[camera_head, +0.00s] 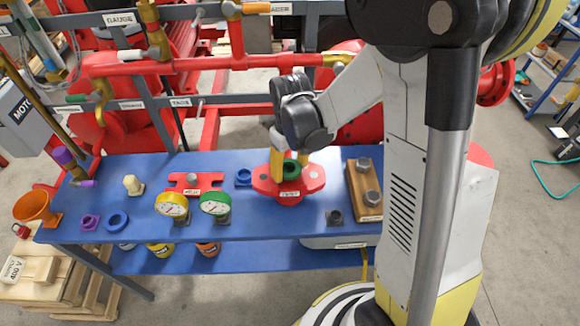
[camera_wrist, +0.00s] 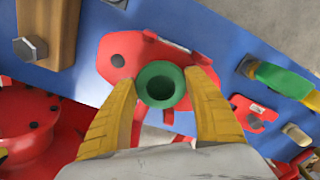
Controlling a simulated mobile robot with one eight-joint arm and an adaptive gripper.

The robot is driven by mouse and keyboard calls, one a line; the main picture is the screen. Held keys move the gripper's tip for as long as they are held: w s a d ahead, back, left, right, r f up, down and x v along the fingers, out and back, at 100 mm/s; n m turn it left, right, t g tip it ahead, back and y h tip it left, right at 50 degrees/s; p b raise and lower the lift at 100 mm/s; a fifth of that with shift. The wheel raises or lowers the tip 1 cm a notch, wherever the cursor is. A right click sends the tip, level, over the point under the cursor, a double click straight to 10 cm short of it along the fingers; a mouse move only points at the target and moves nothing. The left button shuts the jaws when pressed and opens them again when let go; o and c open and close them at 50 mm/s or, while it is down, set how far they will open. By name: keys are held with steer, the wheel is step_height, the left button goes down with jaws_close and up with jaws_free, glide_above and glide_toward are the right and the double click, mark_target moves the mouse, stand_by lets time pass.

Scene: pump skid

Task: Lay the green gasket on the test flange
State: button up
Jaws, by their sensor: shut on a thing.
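The green gasket (camera_head: 291,167) is a ring with a dark hole. It also shows in the wrist view (camera_wrist: 162,86), between the two yellow fingers. My gripper (camera_head: 288,170) is shut on it and points down over the red test flange (camera_head: 311,179). In the wrist view my gripper (camera_wrist: 161,82) has a finger on each side of the ring. The flange (camera_wrist: 118,58) lies under and around the ring in that view, with a dark bolt hole at its left. The ring hides the flange's middle. I cannot tell whether the ring touches the flange.
A wooden block with two bolts (camera_head: 364,190) stands right of the flange, and a small dark fitting (camera_head: 335,216) in front. A blue ring (camera_head: 243,177) lies to the left, beyond the green gauge (camera_head: 215,205) and yellow gauge (camera_head: 172,207). Red pipes (camera_head: 190,65) run behind the bench.

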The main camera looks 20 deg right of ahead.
steer(key=shift+f+b, duration=1)
steer(key=shift+f, duration=0.15)
steer(key=o, duration=1.2)
steer(key=shift+r, duration=0.15)
steer(key=shift+r, duration=0.35)
step_height(320, 180, up, 11)
steer(key=s+r+m+t+b, duration=0.1)
steer(key=s+t, duration=0.1)
steer(key=s, duration=0.2)
steer(key=s+m+t+b, duration=0.1)
steer(key=s+t, duration=0.1)
steer(key=s, duration=0.2)
steer(key=s+r+m+t+b, duration=0.1)
steer(key=s+t, duration=0.2)
steer(key=s, duration=0.1)
steer(key=shift+s+a+r+b, duration=0.1)
steer(key=shift+r+b, duration=0.2)
steer(key=shift+b, duration=0.05)
